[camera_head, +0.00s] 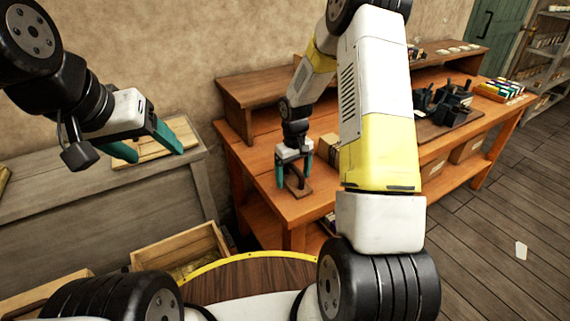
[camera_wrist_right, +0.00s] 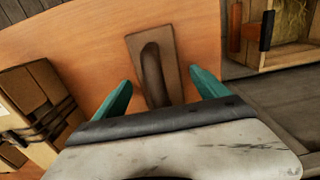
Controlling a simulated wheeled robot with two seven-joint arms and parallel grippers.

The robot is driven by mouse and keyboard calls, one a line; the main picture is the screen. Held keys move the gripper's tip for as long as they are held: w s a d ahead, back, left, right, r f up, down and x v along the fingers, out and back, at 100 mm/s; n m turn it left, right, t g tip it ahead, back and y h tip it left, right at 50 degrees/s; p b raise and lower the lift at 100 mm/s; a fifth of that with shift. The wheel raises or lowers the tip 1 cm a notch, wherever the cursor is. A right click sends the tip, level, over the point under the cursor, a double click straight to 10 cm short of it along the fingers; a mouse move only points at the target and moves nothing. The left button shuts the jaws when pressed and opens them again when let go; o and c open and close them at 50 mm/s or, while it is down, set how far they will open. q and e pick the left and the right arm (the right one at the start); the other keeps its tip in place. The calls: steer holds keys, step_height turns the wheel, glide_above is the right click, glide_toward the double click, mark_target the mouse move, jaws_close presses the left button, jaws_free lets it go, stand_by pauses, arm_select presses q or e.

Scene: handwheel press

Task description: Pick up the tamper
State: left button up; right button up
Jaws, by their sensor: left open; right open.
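The tamper (camera_head: 300,189), a flat brown rectangular plate with a dark raised handle, lies on the orange wooden bench near its left end. In the right wrist view the tamper (camera_wrist_right: 151,68) lies between and beyond the two green fingers, its lower end hidden by the gripper body. My right gripper (camera_head: 295,173) is open and points down over it, a finger on either side of the handle. Whether the fingers touch it I cannot tell. My left gripper (camera_head: 157,154) is open and empty over the grey table at the left.
Tied brown packets (camera_wrist_right: 38,105) lie beside the tamper. A wooden crate (camera_head: 180,250) with straw stands low at the left; its wrist view shows tools at its edge. A black press (camera_head: 442,103) stands farther right on the bench (camera_head: 252,150). The bench around the tamper is mostly clear.

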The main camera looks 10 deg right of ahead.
steer(key=shift+c, duration=0.2)
steer(key=c, duration=1.4)
steer(key=shift+r, duration=0.1)
